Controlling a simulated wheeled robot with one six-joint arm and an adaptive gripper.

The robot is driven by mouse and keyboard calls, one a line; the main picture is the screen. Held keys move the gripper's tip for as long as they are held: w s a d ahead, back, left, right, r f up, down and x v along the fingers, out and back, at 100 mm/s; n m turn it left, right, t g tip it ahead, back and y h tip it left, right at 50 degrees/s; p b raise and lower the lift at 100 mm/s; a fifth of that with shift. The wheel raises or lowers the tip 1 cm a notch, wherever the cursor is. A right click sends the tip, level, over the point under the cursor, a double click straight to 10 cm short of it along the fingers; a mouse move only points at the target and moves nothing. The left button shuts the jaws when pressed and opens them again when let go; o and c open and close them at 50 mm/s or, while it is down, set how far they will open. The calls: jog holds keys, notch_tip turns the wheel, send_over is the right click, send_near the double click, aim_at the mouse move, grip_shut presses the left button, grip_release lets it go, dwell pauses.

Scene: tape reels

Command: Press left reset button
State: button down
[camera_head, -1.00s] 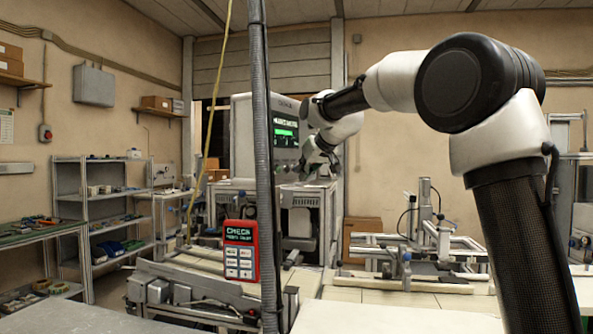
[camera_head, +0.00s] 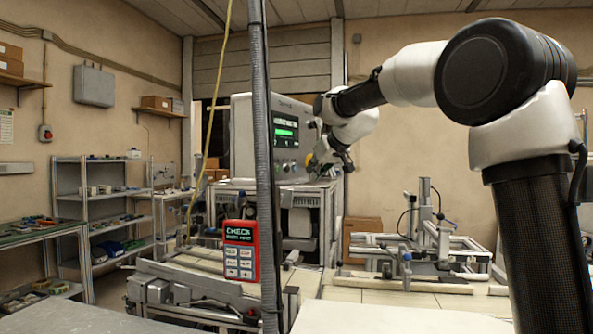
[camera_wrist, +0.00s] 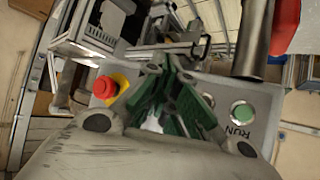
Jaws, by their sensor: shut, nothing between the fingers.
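The grey machine with a lit green-and-black screen (camera_head: 285,130) stands at the centre of the head view. Small buttons sit on its panel below the screen, with a yellow spot at the panel's right edge. My gripper (camera_head: 340,160) is just right of this panel. In the wrist view my gripper (camera_wrist: 172,75) is shut and empty, with dark green fingers over the panel. A red button on a yellow base (camera_wrist: 106,87) is left of the fingers, and a green button marked RUN (camera_wrist: 242,112) is to the right. I cannot make out a reset label; the fingers hide part of the panel.
A grey vertical conduit (camera_head: 262,200) stands in front of the machine, left of my gripper. A red box reading CHECK (camera_head: 240,250) stands low in front. Metal fixtures (camera_head: 430,245) fill the bench at right. Shelves (camera_head: 95,200) line the left wall.

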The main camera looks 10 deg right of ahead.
jog(key=shift+s+d, duration=0.95)
jog(key=shift+d, duration=0.15)
jog(key=s+d+f+m+g+h, duration=0.1)
jog(key=s+d+f+m+g, duration=0.2)
jog(key=s+f, duration=0.8)
jog(key=s+d+f+g+h, duration=0.1)
jog(key=s+d+f, duration=0.2)
jog(key=s, duration=0.7)
jog(key=s+d+f+g, duration=0.1)
jog(key=s+d+f, duration=0.3)
jog(key=s, duration=0.7)
jog(key=s+d+f+m+g+h, duration=0.1)
jog(key=s+d+f, duration=0.2)
jog(key=s, duration=0.8)
jog(key=shift+d+f+h, duration=0.3)
jog(key=shift+d+f, duration=0.1)
jog(key=shift+f, duration=0.15)
